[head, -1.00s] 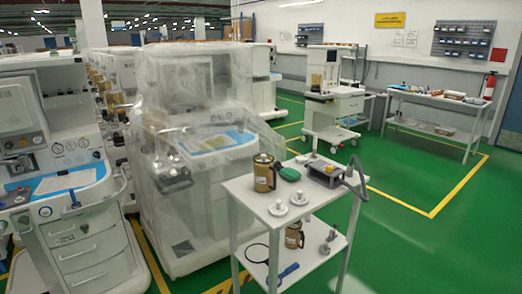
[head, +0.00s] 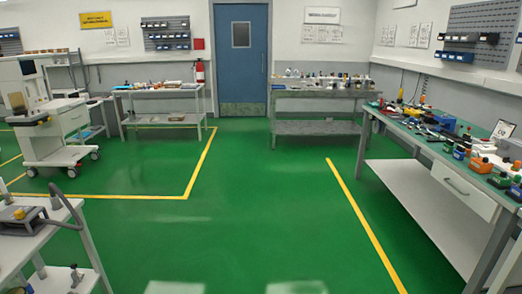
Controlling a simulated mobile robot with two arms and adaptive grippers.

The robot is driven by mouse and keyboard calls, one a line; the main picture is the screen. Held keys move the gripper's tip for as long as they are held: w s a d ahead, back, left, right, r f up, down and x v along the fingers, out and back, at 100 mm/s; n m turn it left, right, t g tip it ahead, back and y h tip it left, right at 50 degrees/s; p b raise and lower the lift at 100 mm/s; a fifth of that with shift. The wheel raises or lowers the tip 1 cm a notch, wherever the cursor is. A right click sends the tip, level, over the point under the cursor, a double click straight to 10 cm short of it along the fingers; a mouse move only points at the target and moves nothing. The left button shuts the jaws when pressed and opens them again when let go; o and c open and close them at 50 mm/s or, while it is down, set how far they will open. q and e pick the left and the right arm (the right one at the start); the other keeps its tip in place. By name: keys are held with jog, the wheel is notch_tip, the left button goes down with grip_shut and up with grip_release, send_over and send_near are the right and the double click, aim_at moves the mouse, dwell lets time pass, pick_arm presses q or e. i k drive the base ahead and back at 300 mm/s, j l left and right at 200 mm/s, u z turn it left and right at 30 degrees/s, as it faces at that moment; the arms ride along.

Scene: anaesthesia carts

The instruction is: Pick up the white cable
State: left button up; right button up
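I cannot pick out a white cable in the head view. Many small items lie on the right workbench (head: 420,135), on the steel table at the back (head: 318,92) and on the back left table (head: 160,88), but they are too small to tell apart. Neither of my grippers shows in the head view.
A white trolley cart (head: 35,240) stands at the left edge, with a grey device (head: 22,220) on top. An anaesthesia cart (head: 58,125) stands behind it. A blue door (head: 241,55) and a fire extinguisher (head: 200,72) are at the back. The green floor (head: 270,215) in the middle is clear.

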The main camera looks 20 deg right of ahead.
aim_at(442, 138)
jog(key=i+l+z, duration=0.4)
jog(key=l, duration=0.2)
jog(key=i+l+z, duration=1.1)
jog(key=i, duration=0.3)
jog(key=i+l, duration=0.15)
jog(key=i, duration=0.55)
jog(key=i+l, duration=0.15)
jog(key=i, duration=0.6)
